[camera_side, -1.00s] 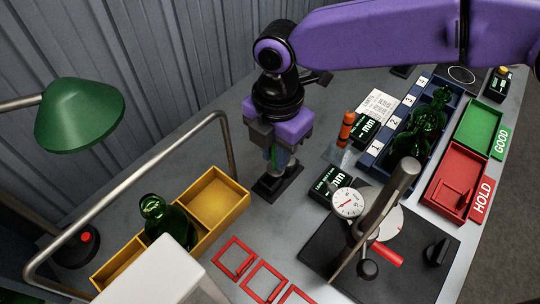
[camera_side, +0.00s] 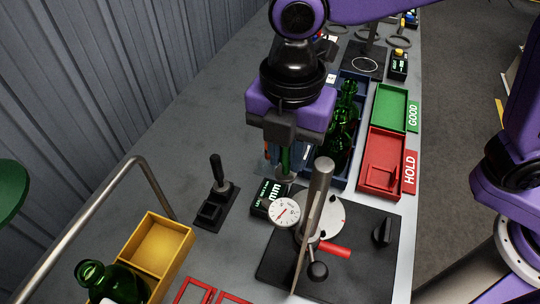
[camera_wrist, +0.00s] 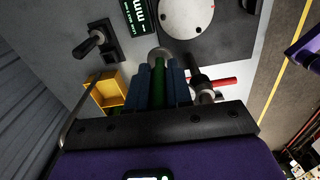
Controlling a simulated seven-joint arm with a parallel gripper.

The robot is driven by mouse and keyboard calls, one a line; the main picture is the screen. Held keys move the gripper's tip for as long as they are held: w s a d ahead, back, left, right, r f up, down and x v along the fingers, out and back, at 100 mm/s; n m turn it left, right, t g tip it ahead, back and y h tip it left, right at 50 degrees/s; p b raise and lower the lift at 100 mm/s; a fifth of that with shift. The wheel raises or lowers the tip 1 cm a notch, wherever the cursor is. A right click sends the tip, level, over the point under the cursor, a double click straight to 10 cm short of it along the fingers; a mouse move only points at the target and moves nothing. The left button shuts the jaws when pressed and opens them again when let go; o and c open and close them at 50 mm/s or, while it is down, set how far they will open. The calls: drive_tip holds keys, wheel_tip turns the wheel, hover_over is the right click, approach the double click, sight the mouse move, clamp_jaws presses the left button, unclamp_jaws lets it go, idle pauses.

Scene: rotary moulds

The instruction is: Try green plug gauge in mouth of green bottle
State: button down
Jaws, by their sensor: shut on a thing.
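My gripper (camera_side: 284,150) is shut on the green plug gauge (camera_side: 285,162), which points down. In the wrist view the green gauge (camera_wrist: 159,84) lies between the blue fingers of my gripper (camera_wrist: 160,92), with a grey round end beyond them. In the side view it hangs over the bench close to the dial gauge, apart from any bottle.
A dial gauge (camera_side: 284,212) and black plate (camera_side: 356,268) are at front right. A black clamp (camera_side: 214,207) stands left of a small display (camera_side: 263,203). The yellow tray (camera_side: 161,243) has an empty compartment. Green (camera_side: 388,104) and red (camera_side: 376,161) trays lie right. Bare bench extends left.

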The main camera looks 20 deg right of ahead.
drive_tip(key=w+d+r+m, duration=0.1)
drive_tip(key=w+d, duration=0.3)
drive_tip(key=d, duration=0.4)
drive_tip(key=w+d+r+m, duration=0.1)
drive_tip(key=w+d+m, duration=0.3)
drive_tip(key=d, duration=0.4)
drive_tip(key=shift+w+r+m, duration=0.3)
drive_tip(key=shift+w, duration=0.05)
drive_tip(key=shift+d+f, duration=0.1)
drive_tip(key=shift+f, duration=1.35)
idle(2.3)
drive_tip(key=shift+r, duration=2.75)
